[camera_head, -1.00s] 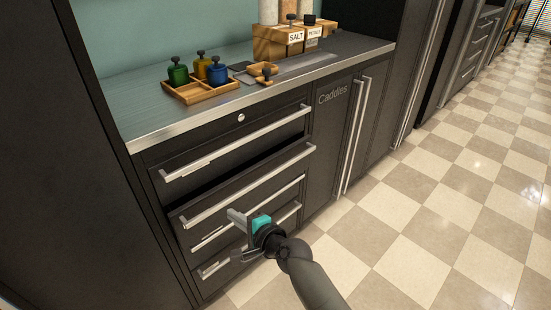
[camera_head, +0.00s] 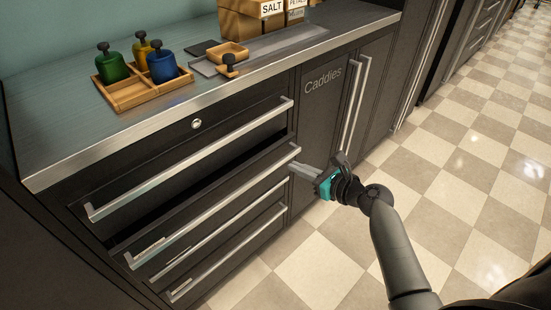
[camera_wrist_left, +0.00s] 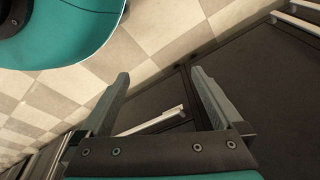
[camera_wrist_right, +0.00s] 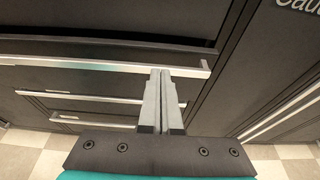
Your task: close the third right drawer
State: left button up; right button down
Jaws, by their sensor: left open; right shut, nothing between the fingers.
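A dark cabinet holds a stack of drawers with long silver handles. The second drawer from the top (camera_head: 230,178) stands out a little, with a dark gap above it; the others look flush. Its handle (camera_head: 215,204) also shows in the right wrist view (camera_wrist_right: 100,65). I cannot tell which drawer the task counts as third. My right gripper (camera_head: 296,168) is shut and empty, its fingertips close to the right end of that handle; contact is unclear. My left gripper (camera_wrist_left: 160,75) is open and empty, outside the head view; its wrist view shows dark cabinet fronts and floor.
On the counter stand a wooden tray (camera_head: 130,98) with green, yellow and blue stamp-like bottles, a small wooden holder (camera_head: 229,55), and boxes labelled SALT and PETALS. The Caddies cabinet (camera_head: 322,120) is right of the drawers. The tiled floor (camera_head: 480,160) is clear.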

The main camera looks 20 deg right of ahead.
jog(key=b, duration=0.3)
send_near(265, 150)
jog(key=w+f, duration=0.1)
jog(key=w+a+f, duration=0.1)
jog(key=w+f, duration=0.1)
pick_arm(q)
jog(key=w+d+r+t, duration=0.1)
jog(key=w+r, duration=0.2)
jog(key=r, duration=0.4)
jog(key=shift+w+d, duration=0.15)
jog(key=shift+w, duration=0.2)
pick_arm(e)
jog(key=shift+x, duration=0.85)
jog(key=shift+w+r, duration=0.1)
jog(key=shift+r, duration=0.05)
jog(key=shift+w, duration=0.1)
jog(key=w, duration=0.1)
jog(key=w+a, duration=0.1)
jog(key=w, duration=0.1)
jog(key=shift+w+a, duration=0.15)
jog(key=shift+w, duration=0.15)
jog(key=shift+w+a+r, duration=0.1)
jog(key=shift+w, duration=0.15)
pick_arm(q)
jog(key=shift+r, duration=0.15)
jog(key=shift+d+r, duration=0.1)
pick_arm(e)
jog(key=shift+a+r, duration=0.1)
jog(key=shift+r, duration=0.1)
